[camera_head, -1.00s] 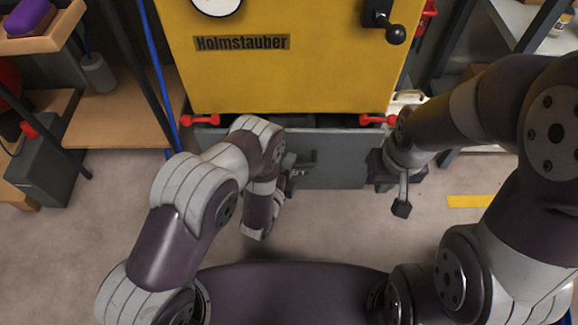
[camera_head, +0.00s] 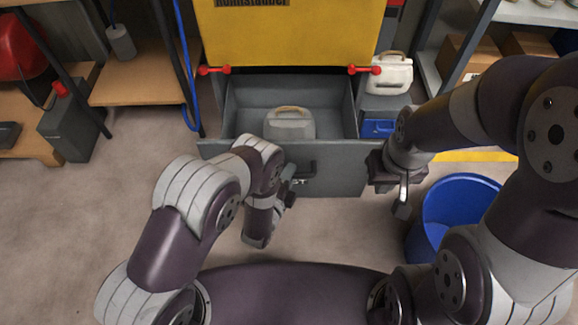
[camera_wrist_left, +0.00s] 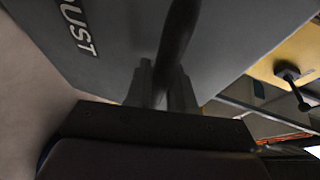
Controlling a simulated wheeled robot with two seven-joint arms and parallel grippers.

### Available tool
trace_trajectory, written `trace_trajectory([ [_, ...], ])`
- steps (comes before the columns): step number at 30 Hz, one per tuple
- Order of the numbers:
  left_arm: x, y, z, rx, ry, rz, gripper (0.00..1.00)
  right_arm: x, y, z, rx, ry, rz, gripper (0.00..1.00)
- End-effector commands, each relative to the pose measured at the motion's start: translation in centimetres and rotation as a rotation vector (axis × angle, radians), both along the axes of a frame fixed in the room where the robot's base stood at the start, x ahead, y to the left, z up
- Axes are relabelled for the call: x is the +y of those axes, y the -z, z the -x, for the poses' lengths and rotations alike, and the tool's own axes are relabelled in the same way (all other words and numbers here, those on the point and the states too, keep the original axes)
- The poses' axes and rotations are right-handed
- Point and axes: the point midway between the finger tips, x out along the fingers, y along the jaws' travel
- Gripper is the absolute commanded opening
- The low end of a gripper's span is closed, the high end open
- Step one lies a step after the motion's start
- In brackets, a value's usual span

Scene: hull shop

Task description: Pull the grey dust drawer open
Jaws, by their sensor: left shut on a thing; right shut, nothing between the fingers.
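The grey dust drawer (camera_head: 343,182) stands pulled out from under the yellow machine (camera_head: 300,35) in the head view. Inside it lies a pale grey thing with a tan handle (camera_head: 290,124). My left gripper (camera_head: 290,180) is at the dark handle (camera_head: 308,172) on the drawer front. In the left wrist view, its two fingers (camera_wrist_left: 161,85) are shut around the dark handle bar (camera_wrist_left: 178,40), and part of the lettering "DUST" shows on the front. My right gripper (camera_head: 402,202) is shut and empty, just right of the drawer front.
Two red clamps (camera_head: 212,70) sit at the machine's lower edge. A blue bucket (camera_head: 455,212) stands on the floor at right, near my right arm. A white canister (camera_head: 390,74) is right of the drawer. Wooden shelving (camera_head: 140,85) is at left. Floor at left is clear.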

Motion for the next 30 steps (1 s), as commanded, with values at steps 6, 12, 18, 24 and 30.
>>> trace_trajectory([
  [6, 0.03, -0.02, 0.84, 0.001, 0.0, 0.0, 0.0, 0.0, -0.42, 0.0, 0.0, 0.0, 0.0, 0.0],
  [12, 0.01, 0.02, 0.99, 0.0, 0.0, 0.0, 0.0, 0.0, -0.45, 0.0, 0.0, 0.0, 0.0, 0.0],
  [18, 0.02, 0.03, 0.98, 0.0, -0.001, 0.0, 0.0, 0.0, -0.44, 0.0, 0.0, 0.0, 0.0, 0.0],
  [24, 0.01, 0.02, 0.97, 0.0, -0.001, 0.0, 0.44, 0.0, -0.43, 0.0, 0.0, 0.0, 0.0, 0.0],
  [30, 0.05, -0.06, 1.05, 0.0, 0.0, 0.0, 0.44, 0.0, -0.53, 0.0, 0.0, 0.0, 0.0, 0.0],
])
